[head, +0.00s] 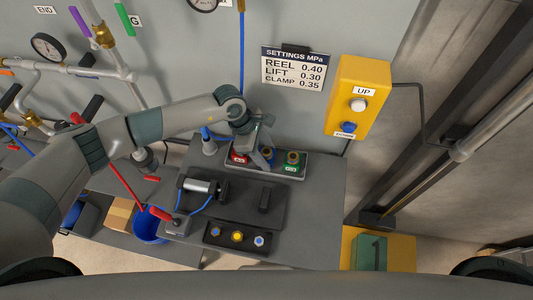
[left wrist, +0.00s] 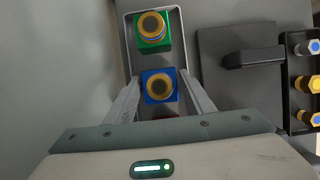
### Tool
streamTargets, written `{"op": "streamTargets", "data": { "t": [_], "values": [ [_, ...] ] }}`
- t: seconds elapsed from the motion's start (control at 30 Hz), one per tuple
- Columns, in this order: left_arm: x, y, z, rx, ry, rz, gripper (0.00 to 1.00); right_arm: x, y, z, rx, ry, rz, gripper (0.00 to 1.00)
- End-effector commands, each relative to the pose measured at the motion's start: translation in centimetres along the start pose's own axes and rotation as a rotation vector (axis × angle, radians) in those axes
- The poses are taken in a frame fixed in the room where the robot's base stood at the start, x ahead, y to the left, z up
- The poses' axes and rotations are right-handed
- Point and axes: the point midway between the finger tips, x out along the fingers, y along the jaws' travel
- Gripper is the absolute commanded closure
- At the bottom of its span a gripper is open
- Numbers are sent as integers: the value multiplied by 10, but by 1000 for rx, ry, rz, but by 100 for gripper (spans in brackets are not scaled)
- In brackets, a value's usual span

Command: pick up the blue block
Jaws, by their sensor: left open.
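The blue block (left wrist: 148,97) has a brass ring on top and sits in a grey tray (left wrist: 132,45). In the left wrist view it lies between the two fingers of my left gripper (left wrist: 160,80), which is open, with a finger on either side. I cannot tell whether the fingers touch it. In the head view, my left gripper (head: 256,143) is over the tray and partly hides the blue block (head: 268,156). The green block (left wrist: 150,45) stands beyond it in the tray. The red block (head: 239,157) is at the tray's left end, mostly hidden in the wrist view. My right gripper is not seen.
A dark plate with a cylinder (head: 200,186) and a block-like handle (head: 265,198) lies in front of the tray. A panel with several knobs (head: 237,236) is nearer. The wall behind carries a settings sign (head: 294,72) and a yellow switch box (head: 357,98).

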Motion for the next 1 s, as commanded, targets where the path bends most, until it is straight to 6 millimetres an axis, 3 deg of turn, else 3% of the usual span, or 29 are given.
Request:
{"op": "streamTargets", "data": {
  "t": [0.43,0.6,1.0],
  "values": [
    [1,0,0,1,-1,0,52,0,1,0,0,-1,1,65],
    [0,0,0,1,-1,0,90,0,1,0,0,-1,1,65],
    [-3,1,2,2,-2,3,92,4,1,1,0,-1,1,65]
  ]
}}
